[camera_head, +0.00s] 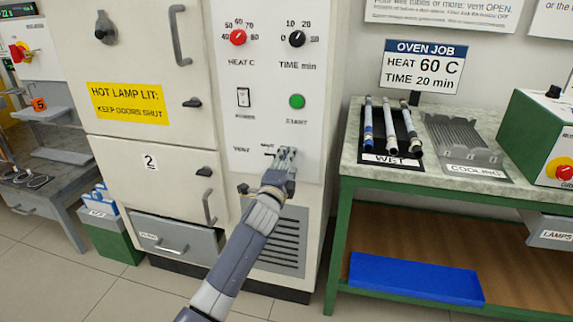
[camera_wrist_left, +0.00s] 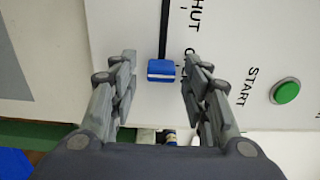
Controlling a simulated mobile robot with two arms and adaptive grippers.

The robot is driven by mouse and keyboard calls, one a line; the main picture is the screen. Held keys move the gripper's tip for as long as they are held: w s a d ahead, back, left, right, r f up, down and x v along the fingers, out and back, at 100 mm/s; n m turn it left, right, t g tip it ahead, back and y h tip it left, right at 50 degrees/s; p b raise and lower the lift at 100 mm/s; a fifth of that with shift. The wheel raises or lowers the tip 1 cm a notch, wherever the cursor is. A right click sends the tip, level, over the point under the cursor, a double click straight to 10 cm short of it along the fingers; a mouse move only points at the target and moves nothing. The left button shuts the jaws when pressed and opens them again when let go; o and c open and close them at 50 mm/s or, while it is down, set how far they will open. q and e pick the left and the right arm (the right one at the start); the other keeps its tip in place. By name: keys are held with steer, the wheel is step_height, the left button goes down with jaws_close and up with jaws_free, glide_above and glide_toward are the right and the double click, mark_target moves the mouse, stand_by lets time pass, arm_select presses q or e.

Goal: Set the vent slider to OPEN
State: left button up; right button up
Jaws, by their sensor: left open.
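The vent slider's blue knob (camera_wrist_left: 161,71) shows in the left wrist view at the lower visible end of its dark slot (camera_wrist_left: 168,25). Letters of SHUT stand beside the slot higher up; a word starting with O, mostly hidden by a finger, is lower, near the knob. My left gripper (camera_wrist_left: 160,80) is open, with one finger on each side of the knob and gaps visible between. In the head view my left gripper (camera_head: 286,155) is at the right of the VENT label (camera_head: 241,150) on the oven panel and hides the knob. My right gripper is not in view.
The green START button (camera_head: 296,101) is above my gripper, with the power switch (camera_head: 243,97) left of it. A door handle (camera_head: 209,207) protrudes lower left. The bench at right holds a WET tray (camera_head: 394,159) with rods and a COOLING rack (camera_head: 465,138).

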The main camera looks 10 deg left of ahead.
arm_select(q)
steer(key=s, duration=1.2)
steer(key=shift+a, duration=0.2)
